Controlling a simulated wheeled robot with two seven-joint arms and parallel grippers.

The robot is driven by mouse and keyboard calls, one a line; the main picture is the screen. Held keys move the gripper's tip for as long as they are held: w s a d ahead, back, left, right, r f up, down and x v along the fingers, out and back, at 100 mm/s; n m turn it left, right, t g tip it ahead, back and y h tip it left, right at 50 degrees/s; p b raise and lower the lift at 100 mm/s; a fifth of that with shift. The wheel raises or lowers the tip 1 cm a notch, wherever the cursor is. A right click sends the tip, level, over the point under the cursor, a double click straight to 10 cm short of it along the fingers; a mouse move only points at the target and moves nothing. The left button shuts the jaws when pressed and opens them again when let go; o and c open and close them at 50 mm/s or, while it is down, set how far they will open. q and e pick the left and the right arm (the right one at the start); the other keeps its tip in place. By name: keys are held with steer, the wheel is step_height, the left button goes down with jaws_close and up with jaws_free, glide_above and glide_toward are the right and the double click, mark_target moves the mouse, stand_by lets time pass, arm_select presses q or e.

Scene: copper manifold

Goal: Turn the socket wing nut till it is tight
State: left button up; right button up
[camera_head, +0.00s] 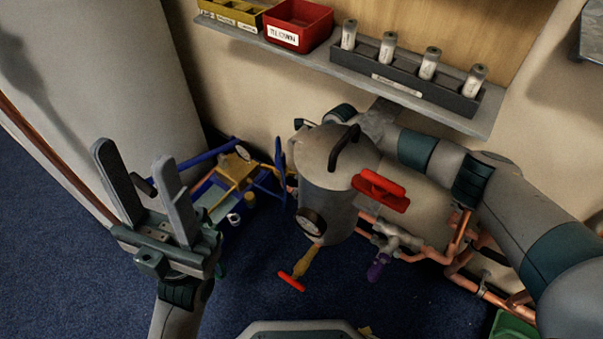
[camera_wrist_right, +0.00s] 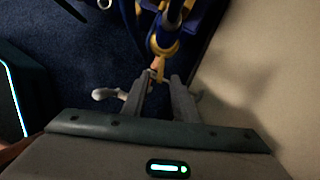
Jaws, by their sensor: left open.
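I cannot clearly pick out the socket wing nut. In the right wrist view, a pale, rounded, wing-like piece (camera_wrist_right: 108,94) sticks out left of my right gripper (camera_wrist_right: 157,82); it may be part of the nut. A small copper-coloured piece (camera_wrist_right: 157,64) shows beyond the fingertips, under a yellow part (camera_wrist_right: 163,45). The right fingers stand apart with a narrow gap, and I cannot tell whether they grip anything. In the head view the grey tank hides that gripper. My left gripper (camera_head: 134,152) is open, empty and raised at the left, apart from the fittings.
A grey tank (camera_head: 325,205) with a gauge stands centrally. A red handle (camera_head: 381,190), a purple-handled valve (camera_head: 377,268) and copper pipes (camera_head: 435,252) lie to its right. A blue-and-yellow frame (camera_head: 240,172) stands left. A shelf (camera_head: 345,68) with bins runs above.

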steer(key=shift+x, duration=0.95)
jaws_close()
stand_by(0.8)
